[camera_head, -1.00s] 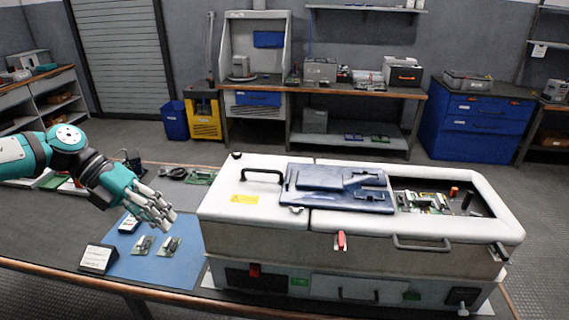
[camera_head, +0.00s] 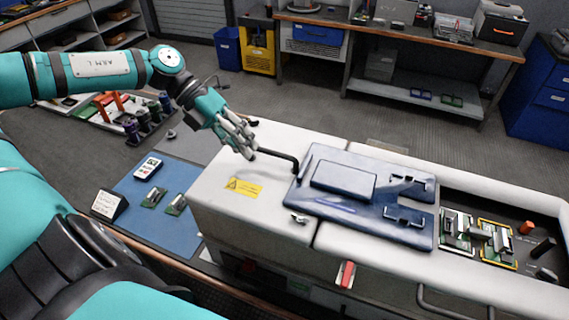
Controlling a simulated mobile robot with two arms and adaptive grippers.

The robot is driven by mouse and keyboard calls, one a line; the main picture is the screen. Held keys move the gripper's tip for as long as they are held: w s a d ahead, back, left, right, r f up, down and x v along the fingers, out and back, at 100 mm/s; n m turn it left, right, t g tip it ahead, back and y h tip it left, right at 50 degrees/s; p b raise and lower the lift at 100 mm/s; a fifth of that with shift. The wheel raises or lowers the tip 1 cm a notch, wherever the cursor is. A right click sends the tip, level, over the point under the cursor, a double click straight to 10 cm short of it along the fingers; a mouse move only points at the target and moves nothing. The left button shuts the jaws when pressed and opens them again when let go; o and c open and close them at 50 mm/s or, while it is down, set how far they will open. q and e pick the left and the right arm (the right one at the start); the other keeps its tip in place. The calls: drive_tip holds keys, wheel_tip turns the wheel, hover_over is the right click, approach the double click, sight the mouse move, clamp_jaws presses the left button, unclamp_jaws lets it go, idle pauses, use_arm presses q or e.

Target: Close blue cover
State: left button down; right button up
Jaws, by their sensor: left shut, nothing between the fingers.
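The blue cover (camera_head: 345,178) lies flat on top of the white capacitor bank housing (camera_head: 222,212), left of the open compartment (camera_head: 485,222) with circuit boards in it. A black handle (camera_head: 284,157) stands at the left of the cover. My left gripper (camera_head: 246,145) is shut and empty, over the back left part of the housing, close to the left end of the black handle. I cannot tell whether it touches the handle. My right gripper is not in view.
A red latch (camera_head: 345,274) and a grey handle (camera_head: 452,303) are on the housing front. A blue mat (camera_head: 150,212) with small boards lies to the left. A rack of coloured parts (camera_head: 125,115) stands behind it. Benches line the back.

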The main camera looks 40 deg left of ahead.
sight(294, 181)
use_arm(q)
drive_tip(key=x, duration=0.4)
drive_tip(key=shift+r, duration=0.1)
drive_tip(key=shift+w+d+f+b, duration=0.2)
drive_tip(key=shift+d+f+b, duration=0.1)
drive_tip(key=shift+f+b, duration=0.45)
drive_tip(key=shift+d+f, duration=0.1)
drive_tip(key=shift+d, duration=0.1)
drive_tip(key=shift+d+f+b, duration=0.15)
drive_tip(key=shift+d+b, duration=0.05)
drive_tip(key=shift+b, duration=0.25)
drive_tip(key=shift+w+d+r, duration=0.1)
drive_tip(key=shift+d+r, duration=0.1)
drive_tip(key=shift+d, duration=0.1)
drive_tip(key=shift+d+b, duration=0.3)
drive_tip(key=shift+b, duration=0.15)
drive_tip(key=shift+w+d, duration=0.25)
drive_tip(key=shift+d, duration=0.2)
drive_tip(key=shift+d+r, duration=0.2)
drive_tip(key=shift+d, duration=0.1)
drive_tip(key=shift+w+d+f+p, duration=0.1)
drive_tip(key=shift+w+d+p, duration=0.1)
drive_tip(key=shift+d+p, duration=0.25)
drive_tip(key=shift+d+f, duration=0.1)
drive_tip(key=shift+d, duration=0.1)
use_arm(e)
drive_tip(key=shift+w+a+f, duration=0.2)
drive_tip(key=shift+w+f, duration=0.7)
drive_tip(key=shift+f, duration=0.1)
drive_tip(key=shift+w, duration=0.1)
